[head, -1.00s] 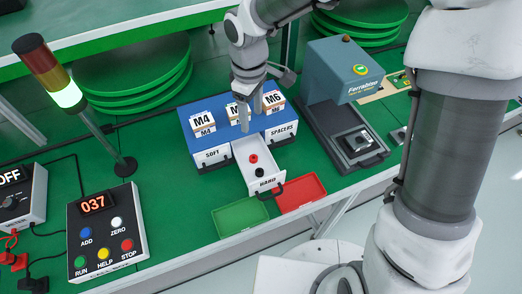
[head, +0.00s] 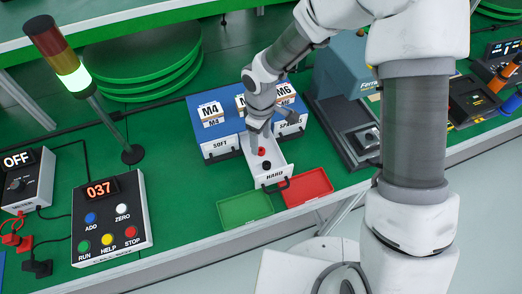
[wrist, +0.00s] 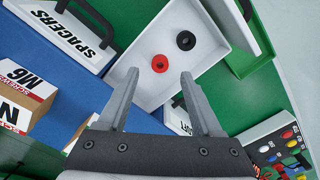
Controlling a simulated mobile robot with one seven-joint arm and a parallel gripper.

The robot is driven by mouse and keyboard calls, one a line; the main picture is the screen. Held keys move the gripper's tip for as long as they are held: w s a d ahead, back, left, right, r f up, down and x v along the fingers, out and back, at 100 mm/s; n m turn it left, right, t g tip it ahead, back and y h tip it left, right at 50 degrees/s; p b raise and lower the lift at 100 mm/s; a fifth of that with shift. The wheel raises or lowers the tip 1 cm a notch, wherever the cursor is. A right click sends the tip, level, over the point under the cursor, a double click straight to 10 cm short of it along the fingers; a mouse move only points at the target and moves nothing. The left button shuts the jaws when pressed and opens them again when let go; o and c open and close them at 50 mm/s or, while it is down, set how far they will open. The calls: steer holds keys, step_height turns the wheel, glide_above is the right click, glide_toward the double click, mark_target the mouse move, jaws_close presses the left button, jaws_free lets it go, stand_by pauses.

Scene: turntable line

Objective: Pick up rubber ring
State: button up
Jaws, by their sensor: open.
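Two small rings lie in the pulled-out white drawer marked HARD (head: 279,160). One is red (head: 261,151) and one is black (head: 266,165); which is the rubber ring I cannot tell. In the wrist view the red ring (wrist: 160,63) shows just beyond and between my fingertips, and the black ring (wrist: 186,40) lies farther off, apart from it. My gripper (wrist: 159,74) is open and empty, pointing down over the drawer. In the head view my arm partly covers the drawer's back end.
The drawer belongs to a blue-topped cabinet (head: 208,132) with SOFT and SPACERS drawers, shut, and labelled boxes on top. A green tray (head: 245,209) and a red tray (head: 307,187) lie in front. A grey press (head: 340,115) stands to the right, a button panel (head: 108,220) to the left.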

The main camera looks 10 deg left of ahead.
mark_target(261, 150)
step_height(261, 150, down, 4)
steer(key=shift+r, duration=0.1)
jaws_close()
stand_by(0.4)
